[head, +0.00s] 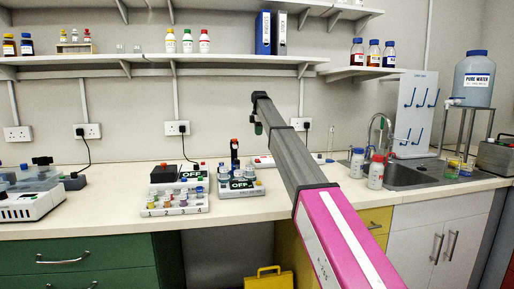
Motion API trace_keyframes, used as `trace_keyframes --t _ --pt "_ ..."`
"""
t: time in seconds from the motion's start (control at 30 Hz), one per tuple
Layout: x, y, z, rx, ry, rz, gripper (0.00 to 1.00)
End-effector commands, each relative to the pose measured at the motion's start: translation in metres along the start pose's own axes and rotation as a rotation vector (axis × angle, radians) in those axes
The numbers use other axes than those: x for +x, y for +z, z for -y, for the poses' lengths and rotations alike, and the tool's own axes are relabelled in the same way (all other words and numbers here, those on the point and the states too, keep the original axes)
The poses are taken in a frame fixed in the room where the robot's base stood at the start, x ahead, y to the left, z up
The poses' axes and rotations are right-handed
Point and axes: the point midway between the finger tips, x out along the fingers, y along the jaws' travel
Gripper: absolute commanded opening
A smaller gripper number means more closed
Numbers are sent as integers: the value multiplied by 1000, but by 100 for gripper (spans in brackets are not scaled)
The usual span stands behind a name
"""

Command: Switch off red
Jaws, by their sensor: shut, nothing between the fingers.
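Two small bench devices with dark panels reading OFF stand at mid-bench, the left device (191,174) behind a white rack and the right device (242,184) beside it. Small red spots show near them, too small to identify as switches. A white strip (264,161) with red marks lies at the back of the bench, partly hidden by my arm. My gripper (258,129) is a small dark shape hanging below the far end of my raised arm, in front of the wall. It is shut and empty, above and apart from the bench devices.
A white rack (171,205) holds several coloured vials. Red- and blue-capped bottles (376,172) stand left of the sink (415,174). Wall sockets (177,128) with plugged cables are behind the bench. A shelf (150,60) runs above.

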Motion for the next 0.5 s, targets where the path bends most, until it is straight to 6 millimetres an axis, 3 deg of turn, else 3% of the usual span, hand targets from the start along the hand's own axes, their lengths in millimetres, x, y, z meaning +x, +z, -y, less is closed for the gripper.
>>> trace_keyframes --t 0.5 --pt "6 5 -4 -1 0 0 0"
